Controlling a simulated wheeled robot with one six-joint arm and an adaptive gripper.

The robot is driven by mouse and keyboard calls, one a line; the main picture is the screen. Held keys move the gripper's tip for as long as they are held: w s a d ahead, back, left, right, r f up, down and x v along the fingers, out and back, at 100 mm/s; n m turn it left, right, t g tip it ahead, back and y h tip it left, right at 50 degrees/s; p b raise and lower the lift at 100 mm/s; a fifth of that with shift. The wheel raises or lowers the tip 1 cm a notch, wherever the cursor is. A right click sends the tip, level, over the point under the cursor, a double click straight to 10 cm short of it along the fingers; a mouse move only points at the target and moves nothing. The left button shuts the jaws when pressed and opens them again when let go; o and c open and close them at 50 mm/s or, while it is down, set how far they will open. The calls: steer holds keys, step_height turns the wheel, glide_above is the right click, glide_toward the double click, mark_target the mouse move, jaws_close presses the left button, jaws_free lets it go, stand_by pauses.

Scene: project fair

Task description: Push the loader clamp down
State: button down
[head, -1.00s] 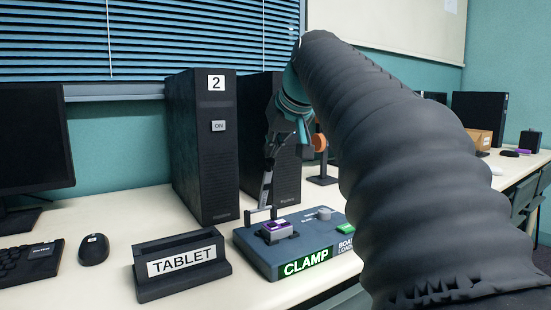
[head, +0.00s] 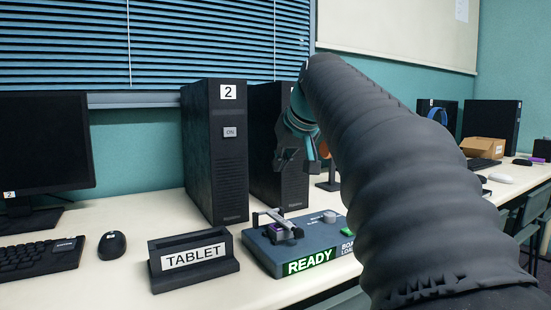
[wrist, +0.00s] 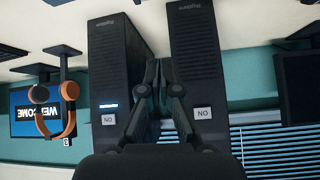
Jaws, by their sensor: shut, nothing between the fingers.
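The board loader (head: 310,250) is a blue-grey box on the table, and its lit green label reads READY. The exact contact between bar and block is too small to tell. My gripper (head: 288,158) is above and behind the loader, clear of the clamp, in front of the black towers. In the wrist view my gripper (wrist: 158,70) has its fingertips together with nothing between them. The loader is not visible in that view.
A black tower marked 2 (head: 214,155) and a second tower (head: 277,150) stand close behind the loader. A TABLET stand (head: 193,262) is at its left. A mouse (head: 112,245), keyboard (head: 40,258) and monitor (head: 45,145) are further left. An orange headphone stand (wrist: 67,105) shows in the wrist view.

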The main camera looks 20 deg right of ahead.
steer(key=shift+a, duration=0.1)
step_height(320, 180, up, 4)
steer(key=p, duration=0.4)
steer(key=s+d+f+b, duration=0.1)
steer(key=s+f+b, duration=0.1)
steer(key=s+f, duration=0.3)
steer(key=s, duration=0.4)
steer(key=shift+s, duration=0.15)
steer(key=shift+a+f, duration=0.1)
steer(key=shift+f, duration=0.05)
steer(key=s+a+f+g+p, duration=0.1)
steer(key=s+a+f, duration=0.3)
steer(key=f, duration=0.3)
steer(key=s+a+f+g+p, duration=0.1)
steer(key=s+a+f+p, duration=0.1)
steer(key=s+a+f, duration=0.2)
steer(key=s+a+f+g+p, duration=0.1)
steer(key=s+a+f+p, duration=0.1)
steer(key=s+a+f, duration=0.3)
steer(key=s+f, duration=0.3)
steer(key=f, duration=0.4)
steer(key=shift+n, duration=0.4)
steer(key=shift+f, duration=0.1)
